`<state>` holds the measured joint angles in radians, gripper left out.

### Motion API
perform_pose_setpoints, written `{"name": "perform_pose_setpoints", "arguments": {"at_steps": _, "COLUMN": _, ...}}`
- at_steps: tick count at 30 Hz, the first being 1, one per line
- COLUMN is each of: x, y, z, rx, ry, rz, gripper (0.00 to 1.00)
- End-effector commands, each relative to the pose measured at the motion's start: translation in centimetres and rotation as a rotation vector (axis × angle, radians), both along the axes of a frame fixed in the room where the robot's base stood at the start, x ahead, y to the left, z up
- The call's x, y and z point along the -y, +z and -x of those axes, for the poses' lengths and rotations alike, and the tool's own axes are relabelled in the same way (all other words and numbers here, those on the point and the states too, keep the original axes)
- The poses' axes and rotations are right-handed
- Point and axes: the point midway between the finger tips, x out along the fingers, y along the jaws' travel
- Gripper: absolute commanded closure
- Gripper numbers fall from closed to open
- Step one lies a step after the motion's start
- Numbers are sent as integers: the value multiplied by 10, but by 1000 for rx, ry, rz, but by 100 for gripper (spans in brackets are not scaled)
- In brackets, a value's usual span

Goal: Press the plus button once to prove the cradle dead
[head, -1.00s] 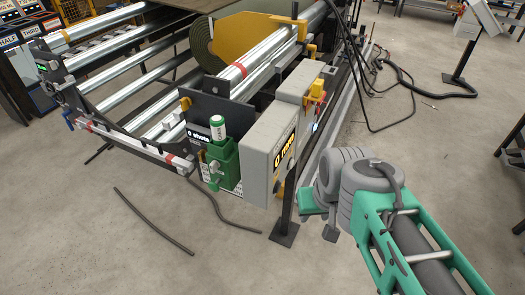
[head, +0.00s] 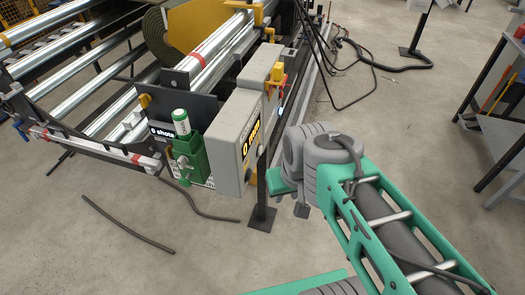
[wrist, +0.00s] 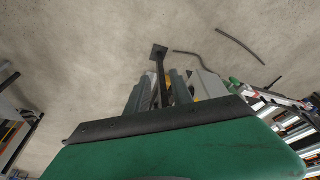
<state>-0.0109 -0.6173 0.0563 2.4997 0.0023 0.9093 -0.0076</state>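The green cradle (head: 188,158) is on the front corner of the machine, with a white-and-green canister (head: 181,122) upright in it. A black sign reading "0 shots" (head: 161,133) is beside it. The grey control box (head: 229,130) with a yellow-lettered display is just right of the cradle. I cannot make out a plus button. My gripper is largely hidden behind my wrist in the head view, right of the box and apart from it. In the wrist view my gripper (wrist: 160,92) shows two fingers with a gap between them, nothing held.
A black post on a foot plate (head: 261,220) stands under the box. Steel rollers (head: 85,65) and a turf roll (head: 156,32) lie behind. Cables (head: 325,50) hang at the back. A dark workbench (head: 500,130) is at right. A loose dark strip (head: 125,225) lies on open floor.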

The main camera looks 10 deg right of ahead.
Motion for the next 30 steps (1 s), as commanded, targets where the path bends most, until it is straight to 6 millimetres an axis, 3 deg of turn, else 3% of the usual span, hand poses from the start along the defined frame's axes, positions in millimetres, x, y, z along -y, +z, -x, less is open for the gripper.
{"name": "perform_pose_setpoints", "arguments": {"at_steps": 9, "x": 0, "y": 0, "z": 0, "rx": 0, "ry": 0, "rz": 0, "gripper": 100}}
{"name": "perform_pose_setpoints", "arguments": {"at_steps": 30, "x": 0, "y": 0, "z": 0, "rx": 0, "ry": 0, "rz": 0, "gripper": 100}}
